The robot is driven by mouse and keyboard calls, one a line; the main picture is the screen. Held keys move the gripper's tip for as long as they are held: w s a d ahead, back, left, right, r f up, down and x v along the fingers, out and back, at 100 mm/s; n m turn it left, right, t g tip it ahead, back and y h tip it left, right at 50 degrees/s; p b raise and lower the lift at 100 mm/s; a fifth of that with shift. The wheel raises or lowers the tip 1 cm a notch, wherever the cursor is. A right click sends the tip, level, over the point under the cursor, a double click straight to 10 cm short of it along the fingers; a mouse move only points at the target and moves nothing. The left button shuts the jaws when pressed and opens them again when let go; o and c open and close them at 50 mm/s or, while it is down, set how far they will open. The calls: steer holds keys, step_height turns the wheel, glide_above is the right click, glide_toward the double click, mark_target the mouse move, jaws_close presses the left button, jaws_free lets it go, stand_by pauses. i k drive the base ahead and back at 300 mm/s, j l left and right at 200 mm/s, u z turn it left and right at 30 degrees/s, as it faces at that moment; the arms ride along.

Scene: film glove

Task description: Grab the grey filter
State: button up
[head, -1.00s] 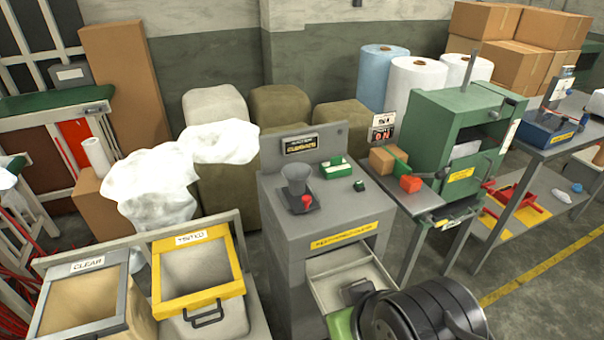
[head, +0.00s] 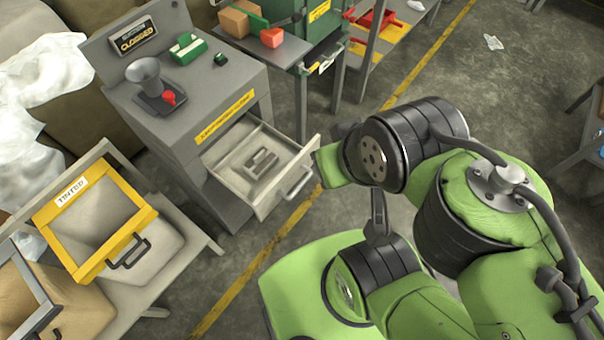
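A small grey slotted block (head: 262,163), which looks like the grey filter, lies in the open pale drawer (head: 293,165) of the grey cabinet (head: 185,125). It is on the drawer floor, apart from my arm. My arm is folded to the right of the drawer. A dark part at its end (head: 346,131) may be my gripper, but the wrist covers most of it. I cannot make out the fingers or whether they hold anything.
On the cabinet top are a grey funnel (head: 146,76), a red knob (head: 169,98) and a green box (head: 186,48). A yellow-framed bin marked TINTED (head: 125,235) stands at lower left. A green machine (head: 318,45) stands behind. Open floor (head: 520,90) lies at upper right.

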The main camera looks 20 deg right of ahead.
mark_target(262, 161)
steer(key=i+l+u, duration=0.15)
steer(key=u, duration=0.3)
steer(key=l+u, duration=0.3)
steer(key=u, duration=0.15)
steer(key=i+l+u, duration=0.1)
steer(key=l+u, duration=0.2)
steer(key=u, duration=0.2)
steer(key=l+u, duration=0.3)
steer(key=u, duration=0.15)
steer(key=l+u, duration=0.25)
steer(key=u, duration=0.2)
steer(key=k+l+u, duration=0.1)
steer(key=l+u, duration=0.15)
steer(key=u, duration=0.2)
